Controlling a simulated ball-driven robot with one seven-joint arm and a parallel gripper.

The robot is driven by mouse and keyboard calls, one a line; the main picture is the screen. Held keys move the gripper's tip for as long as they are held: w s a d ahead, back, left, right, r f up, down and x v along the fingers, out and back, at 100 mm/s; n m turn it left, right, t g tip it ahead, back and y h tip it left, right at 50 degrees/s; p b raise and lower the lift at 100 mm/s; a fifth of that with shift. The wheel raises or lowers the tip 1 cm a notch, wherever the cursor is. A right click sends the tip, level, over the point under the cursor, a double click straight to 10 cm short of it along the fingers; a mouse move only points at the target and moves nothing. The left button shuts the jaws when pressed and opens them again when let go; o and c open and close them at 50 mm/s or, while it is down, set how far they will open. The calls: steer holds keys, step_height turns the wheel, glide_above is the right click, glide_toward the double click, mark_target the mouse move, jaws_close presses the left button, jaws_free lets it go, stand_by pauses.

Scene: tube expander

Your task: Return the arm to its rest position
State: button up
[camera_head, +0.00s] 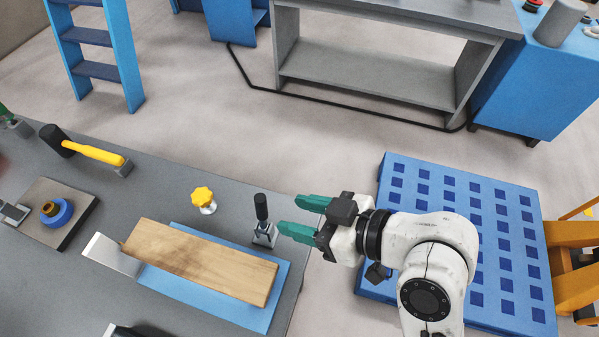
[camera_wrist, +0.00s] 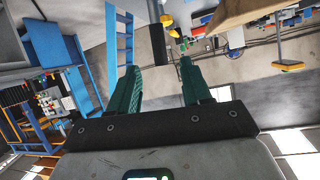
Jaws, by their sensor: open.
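My gripper (camera_head: 288,214) has two green fingers and stands at the right edge of the grey workbench (camera_head: 180,180) in the head view. Its fingers point left and are spread apart with nothing between them. In the wrist view the two green fingers (camera_wrist: 158,80) are also apart. My white arm bends in from the lower right of the head view. A small clamp with a black upright handle (camera_head: 262,212) stands close to the fingertips; I cannot tell whether they touch.
On the bench lie a wooden board (camera_head: 200,262) on a blue mat (camera_head: 180,290), a yellow knob (camera_head: 203,197), a yellow-handled mallet (camera_head: 95,152) and a plate with a blue ring (camera_head: 56,213). A blue pallet (camera_head: 465,215) is right of the bench. Open floor lies behind.

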steer(key=shift+f, duration=0.1)
steer(key=s+d+f+m+g+h, duration=0.1)
steer(key=s+d+f+m+h, duration=0.15)
steer(key=d+f, duration=0.35)
steer(key=s+d+f+m+h, duration=0.1)
steer(key=d+f+m+h, duration=0.2)
steer(key=d+f, duration=0.25)
steer(key=s+d+f+m+g+h, duration=0.2)
steer(key=s+d+f+m+h, duration=0.1)
steer(key=s+d, duration=0.3)
steer(key=s+d+f+m+g+h, duration=0.2)
steer(key=s+d+f+m+h, duration=0.1)
steer(key=s+d, duration=0.3)
steer(key=shift+s+d+f, duration=0.3)
steer(key=shift+d+f, duration=0.55)
steer(key=shift+d, duration=0.35)
